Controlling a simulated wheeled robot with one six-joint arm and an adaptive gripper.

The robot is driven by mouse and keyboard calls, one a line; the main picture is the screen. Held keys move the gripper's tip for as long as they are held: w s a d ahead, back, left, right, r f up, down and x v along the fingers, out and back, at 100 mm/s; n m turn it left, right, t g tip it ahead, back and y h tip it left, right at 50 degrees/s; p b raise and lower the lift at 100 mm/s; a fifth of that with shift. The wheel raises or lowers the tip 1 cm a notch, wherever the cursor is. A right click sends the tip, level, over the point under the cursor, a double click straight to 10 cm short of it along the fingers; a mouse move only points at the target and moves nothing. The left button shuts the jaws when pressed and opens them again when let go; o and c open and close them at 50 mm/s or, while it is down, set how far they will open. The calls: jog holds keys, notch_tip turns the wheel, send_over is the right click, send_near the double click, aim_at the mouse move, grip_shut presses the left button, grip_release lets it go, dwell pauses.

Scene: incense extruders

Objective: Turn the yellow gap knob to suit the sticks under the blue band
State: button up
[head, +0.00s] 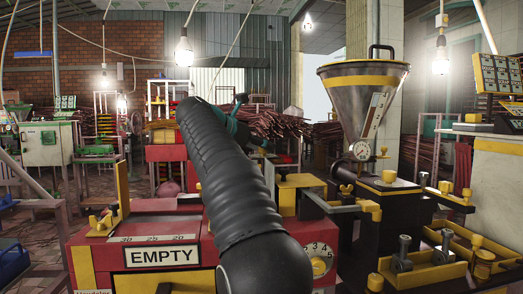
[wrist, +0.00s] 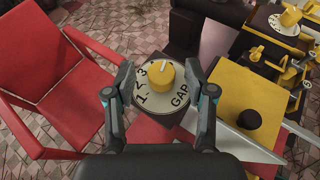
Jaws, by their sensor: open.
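The yellow gap knob (wrist: 154,77) shows in the wrist view on a round pale dial (wrist: 160,112) marked 1, 2, 3 and GAP. A white line on the knob points to the upper right of the picture, away from the numbers 1 and 2. My gripper (wrist: 159,93) is open, with one finger on each side of the dial and a visible space between each finger and the knob. In the head view my arm hides the gripper and this knob. I cannot make out which sticks lie under a blue band.
Another yellow knob on a dial (wrist: 290,17) is at the wrist view's upper right. A black knob (wrist: 249,119) stands on a yellow plate beside the gap dial. A red chair-like frame (wrist: 50,80) is at left. The head view shows a red machine labelled EMPTY (head: 162,255) and a steel hopper (head: 362,90).

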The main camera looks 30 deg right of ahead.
jog(key=shift+x, duration=0.9)
grip_shut()
jog(key=shift+a, duration=0.15)
